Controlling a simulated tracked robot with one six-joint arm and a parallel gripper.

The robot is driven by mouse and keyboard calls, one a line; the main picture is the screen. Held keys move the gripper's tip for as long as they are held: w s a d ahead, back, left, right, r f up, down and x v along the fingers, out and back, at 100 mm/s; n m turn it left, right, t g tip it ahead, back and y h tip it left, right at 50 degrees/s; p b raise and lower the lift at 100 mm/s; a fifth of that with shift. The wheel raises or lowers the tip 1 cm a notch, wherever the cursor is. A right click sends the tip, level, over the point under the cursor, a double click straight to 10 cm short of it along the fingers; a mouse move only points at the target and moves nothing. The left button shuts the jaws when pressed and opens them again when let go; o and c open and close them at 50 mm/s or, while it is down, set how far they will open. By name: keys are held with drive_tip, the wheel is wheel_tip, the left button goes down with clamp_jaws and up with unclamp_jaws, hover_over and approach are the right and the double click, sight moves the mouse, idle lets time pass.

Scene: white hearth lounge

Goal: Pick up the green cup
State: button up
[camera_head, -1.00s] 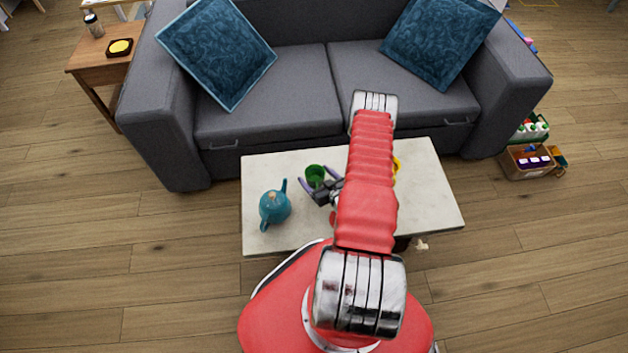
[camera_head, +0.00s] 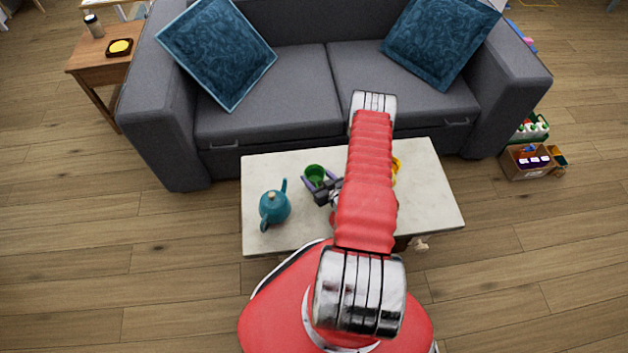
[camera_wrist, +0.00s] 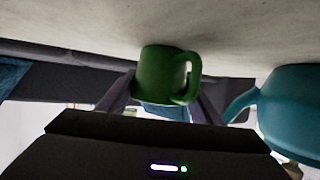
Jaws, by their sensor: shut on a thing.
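The green cup (camera_head: 315,174) stands near the back left part of the white coffee table (camera_head: 420,195). In the wrist view the cup (camera_wrist: 158,76) appears upside down, with its handle on the right and its base against or very near the table top. My gripper (camera_head: 320,184) is shut on the cup, with one purple-grey finger on each side of it. In the wrist view my gripper (camera_wrist: 160,92) also flanks the cup. My red arm hides part of the table's middle.
A grey sofa (camera_head: 265,110) stands behind the table. The table's right side is clear.

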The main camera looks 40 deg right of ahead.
drive_tip(key=c, duration=0.4)
drive_tip(key=shift+r, duration=0.15)
drive_tip(key=shift+c, duration=0.2)
wheel_tip(320, 180, up, 10)
idle(0.5)
idle(0.4)
